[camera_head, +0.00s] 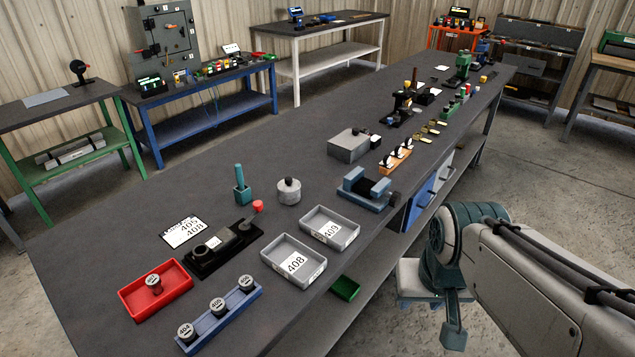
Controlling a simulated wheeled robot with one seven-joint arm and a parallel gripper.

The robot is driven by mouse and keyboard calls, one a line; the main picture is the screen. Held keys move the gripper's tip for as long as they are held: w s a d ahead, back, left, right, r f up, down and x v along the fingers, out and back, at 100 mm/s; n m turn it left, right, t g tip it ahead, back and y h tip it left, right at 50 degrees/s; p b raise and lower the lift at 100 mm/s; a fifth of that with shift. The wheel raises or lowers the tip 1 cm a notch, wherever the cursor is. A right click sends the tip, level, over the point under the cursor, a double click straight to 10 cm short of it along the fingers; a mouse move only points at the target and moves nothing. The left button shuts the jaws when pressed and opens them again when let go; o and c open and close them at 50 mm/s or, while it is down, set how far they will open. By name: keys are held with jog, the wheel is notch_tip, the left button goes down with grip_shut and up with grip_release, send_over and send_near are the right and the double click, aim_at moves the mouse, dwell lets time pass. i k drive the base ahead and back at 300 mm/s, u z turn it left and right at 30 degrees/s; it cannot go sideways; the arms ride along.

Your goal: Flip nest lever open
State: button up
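The nest fixture (212,252) is a black block on a black base plate, on the near part of the long dark bench. Its lever ends in a red knob (258,206) at the fixture's upper right. The lever looks raised at a slant, but its exact position is too small to tell. My arm (470,235) is at the right, beyond the bench's right edge and well apart from the fixture. Its end hangs low beside the bench, and I cannot make out the fingers or whether they hold anything.
A label card (183,231) lies left of the fixture. A red tray (155,290) and a blue rack (218,317) stand in front. Grey bins marked 408 (293,261) and 409 (329,228) stand to its right. A teal holder (242,190) and grey cylinder (288,191) stand behind.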

aim_at(245, 228)
jog(key=z, duration=1)
jog(key=k, duration=0.3)
jog(key=u, duration=1.85)
jog(key=i, duration=0.45)
jog(key=z, duration=0.05)
jog(key=k, duration=0.45)
jog(key=u, duration=0.55)
jog(key=i, duration=0.3)
jog(key=z, duration=1)
